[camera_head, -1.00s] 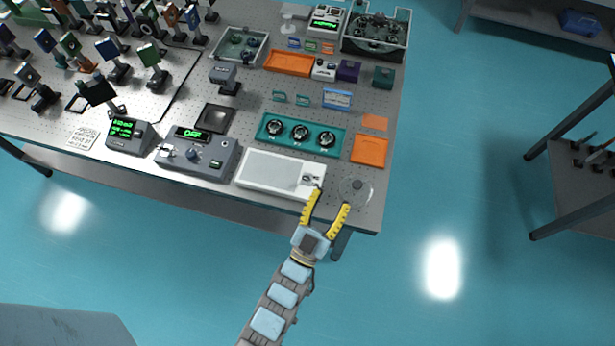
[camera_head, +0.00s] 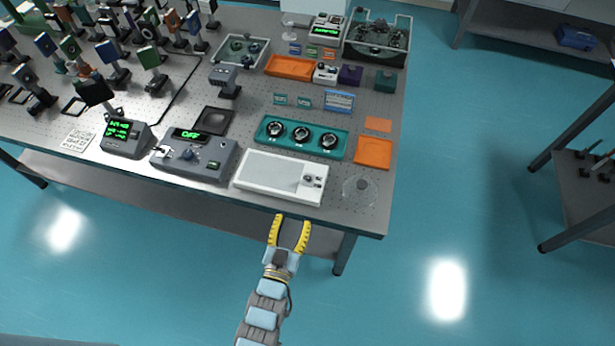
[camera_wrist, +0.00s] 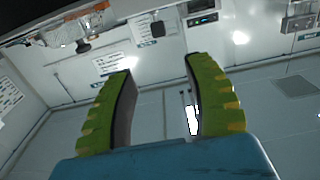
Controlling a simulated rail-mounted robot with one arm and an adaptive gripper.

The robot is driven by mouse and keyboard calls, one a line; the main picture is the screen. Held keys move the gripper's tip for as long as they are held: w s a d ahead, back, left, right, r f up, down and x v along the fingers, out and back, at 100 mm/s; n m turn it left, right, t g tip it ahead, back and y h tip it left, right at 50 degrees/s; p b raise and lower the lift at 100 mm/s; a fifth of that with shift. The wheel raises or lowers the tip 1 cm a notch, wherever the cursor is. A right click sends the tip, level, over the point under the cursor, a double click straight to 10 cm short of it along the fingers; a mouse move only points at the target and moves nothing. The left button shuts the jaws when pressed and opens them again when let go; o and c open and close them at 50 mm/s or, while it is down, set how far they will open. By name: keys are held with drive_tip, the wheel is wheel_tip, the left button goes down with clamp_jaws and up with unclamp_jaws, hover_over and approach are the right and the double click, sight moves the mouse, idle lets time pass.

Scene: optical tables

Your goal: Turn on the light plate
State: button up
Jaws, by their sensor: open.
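The light plate (camera_head: 268,176) is a flat white box with a pale grey panel at the front right of the optical table. A small control area with a dark knob and switch (camera_head: 313,181) is at its right end. The panel looks unlit. My gripper (camera_head: 291,222) is open and empty, just off the table's front edge, in front of the plate and apart from it. The wrist view shows my two yellow-green fingers (camera_wrist: 160,95) spread, with only the room's wall and floor beyond them; the plate is not in that view.
Left of the plate is a grey control box (camera_head: 195,157) reading OFF. Behind is a teal panel with three dials (camera_head: 301,136). A clear round disc (camera_head: 359,190) and an orange tray (camera_head: 374,153) lie at the right. The floor in front is free.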

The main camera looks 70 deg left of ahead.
sight(307, 177)
drive_tip(key=shift+x, duration=7.1)
clamp_jaws()
